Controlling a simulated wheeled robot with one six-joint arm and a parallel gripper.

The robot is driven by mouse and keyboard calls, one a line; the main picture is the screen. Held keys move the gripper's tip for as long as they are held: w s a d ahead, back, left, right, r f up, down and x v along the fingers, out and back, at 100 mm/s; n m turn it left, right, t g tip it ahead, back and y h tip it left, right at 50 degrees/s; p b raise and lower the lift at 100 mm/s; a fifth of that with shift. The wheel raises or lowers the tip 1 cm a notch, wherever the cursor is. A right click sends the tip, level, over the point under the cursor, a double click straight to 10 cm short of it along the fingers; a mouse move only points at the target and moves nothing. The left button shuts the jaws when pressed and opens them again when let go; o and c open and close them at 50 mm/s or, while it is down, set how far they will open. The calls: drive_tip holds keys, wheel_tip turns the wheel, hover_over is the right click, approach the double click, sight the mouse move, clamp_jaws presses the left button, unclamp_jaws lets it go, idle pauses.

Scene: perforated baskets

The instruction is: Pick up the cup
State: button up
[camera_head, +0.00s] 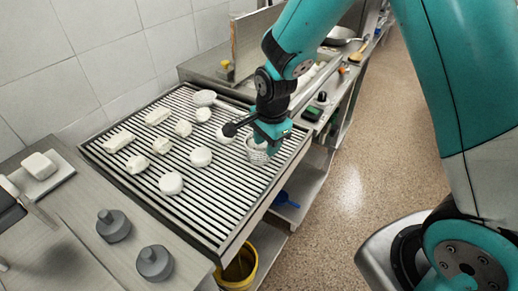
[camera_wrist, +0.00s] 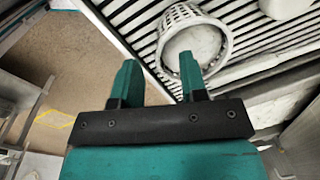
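The cup is a pale, perforated, basket-like vessel. In the wrist view the cup (camera_wrist: 185,14) sits on the slatted rack, ahead of the fingers and to the right, with its round end facing the camera. The right finger overlaps its lower edge in the picture; I cannot tell if they touch. My gripper (camera_wrist: 159,60) is open, with nothing between its two fingers. In the head view my gripper (camera_head: 268,142) is over the right edge of the rack, and the cup (camera_head: 257,155) shows just below it, partly hidden.
The slatted rack (camera_head: 217,220) holds several white pieces, left of my gripper. Two grey knobbed weights (camera_head: 114,225) stand on the near counter. A yellow bucket (camera_head: 238,268) is under the rack. A pan (camera_head: 341,36) sits at the back.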

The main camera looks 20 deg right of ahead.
sight(265, 162)
drive_tip(key=f, duration=0.3)
drive_tip(key=f+p, duration=0.1)
drive_tip(key=f, duration=0.1)
drive_tip(key=shift+w+d, duration=0.15)
drive_tip(key=shift+w, duration=0.25)
drive_tip(key=shift+c, duration=0.4)
clamp_jaws()
